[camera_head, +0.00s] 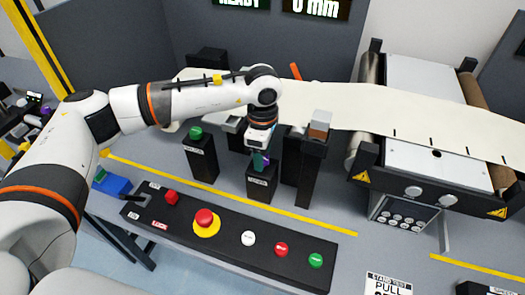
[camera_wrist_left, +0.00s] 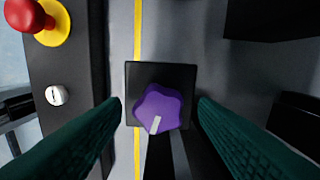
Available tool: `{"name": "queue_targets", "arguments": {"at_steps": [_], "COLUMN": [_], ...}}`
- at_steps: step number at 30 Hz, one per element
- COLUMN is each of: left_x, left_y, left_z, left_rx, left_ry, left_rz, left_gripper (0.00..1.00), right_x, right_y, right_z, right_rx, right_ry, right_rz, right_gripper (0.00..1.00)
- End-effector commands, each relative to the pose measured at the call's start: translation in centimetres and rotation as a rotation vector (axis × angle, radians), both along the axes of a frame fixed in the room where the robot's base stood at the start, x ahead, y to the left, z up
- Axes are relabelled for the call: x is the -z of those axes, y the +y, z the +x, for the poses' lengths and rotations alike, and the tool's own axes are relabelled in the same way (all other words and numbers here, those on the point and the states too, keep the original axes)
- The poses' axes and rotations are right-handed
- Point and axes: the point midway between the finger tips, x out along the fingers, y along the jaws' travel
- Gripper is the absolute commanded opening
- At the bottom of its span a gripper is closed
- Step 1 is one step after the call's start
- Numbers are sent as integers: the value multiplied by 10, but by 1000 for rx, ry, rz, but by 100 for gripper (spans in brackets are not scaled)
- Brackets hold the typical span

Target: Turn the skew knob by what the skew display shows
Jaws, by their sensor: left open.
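The purple skew knob (camera_wrist_left: 152,98) is a lobed knob on a square black box top in the left wrist view. Its white pointer mark points down and slightly left there. My left gripper (camera_wrist_left: 159,104) is open, with one green finger on each side of the knob and a small gap showing at both sides. In the head view my left gripper (camera_head: 261,160) points down over the knob's black post (camera_head: 260,185) and mostly hides the knob. A display (camera_head: 316,8) at the top edge reads "0 mm", its upper part cut off. My right gripper is not in view.
A black control panel (camera_head: 225,236) with several buttons, including a red emergency stop (camera_head: 205,217), lies in front. A post with a green button (camera_head: 196,133) stands left of my gripper, and a taller dark post (camera_head: 311,172) stands right. The cream belt (camera_head: 400,105) runs behind.

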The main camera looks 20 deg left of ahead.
Motion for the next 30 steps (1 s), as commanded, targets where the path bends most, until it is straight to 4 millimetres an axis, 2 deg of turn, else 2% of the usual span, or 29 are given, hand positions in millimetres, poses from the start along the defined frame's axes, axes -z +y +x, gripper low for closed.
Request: {"name": "queue_targets", "arguments": {"at_steps": [4, 7, 15, 21, 25, 30], "left_x": [-5, -17, -75, -108, -117, -120], "left_y": [0, 0, 0, 0, 0, 0], "left_z": [0, 1, 1, 0, 0, 0], "left_rx": [0, 0, 1, 0, 0, 0], "left_ry": [-1, -3, -5, -3, 0, 0], "left_rz": [-1, 0, -1, -1, 0, 0], "left_gripper": [54, 54, 54, 54, 54, 54], "right_x": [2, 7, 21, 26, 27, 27], "right_y": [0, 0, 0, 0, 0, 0], "right_z": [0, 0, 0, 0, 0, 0], "right_rx": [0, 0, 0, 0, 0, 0], "right_ry": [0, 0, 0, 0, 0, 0], "right_rz": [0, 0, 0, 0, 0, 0], "right_gripper": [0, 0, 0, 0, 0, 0]}}
